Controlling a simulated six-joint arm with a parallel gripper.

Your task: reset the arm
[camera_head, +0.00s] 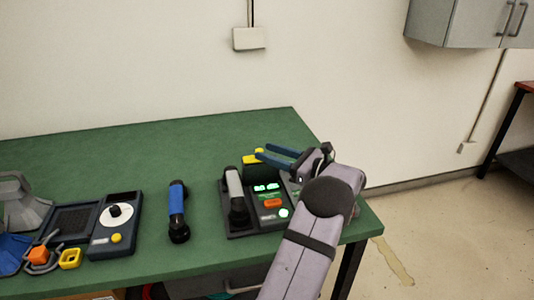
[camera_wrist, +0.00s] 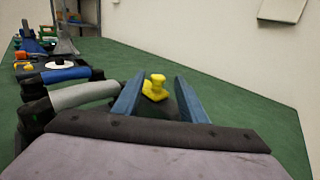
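My gripper (camera_head: 278,156) is over the right part of the green table (camera_head: 150,150), just above the back of a dark phone base. Its two blue fingers are spread apart, and in the wrist view they show open (camera_wrist: 160,100) with a gap between them. A small yellow object (camera_wrist: 155,88) shows between the fingers in the wrist view, further off. In the head view, my arm hides the right edge of the phone base.
The phone base (camera_head: 258,219) has lit green displays and a grey handset (camera_head: 236,196). A blue handset (camera_head: 177,210) lies left of it. Further left are a dial phone base (camera_head: 112,238) and yellow and orange pieces (camera_head: 70,258). The table's back middle is clear.

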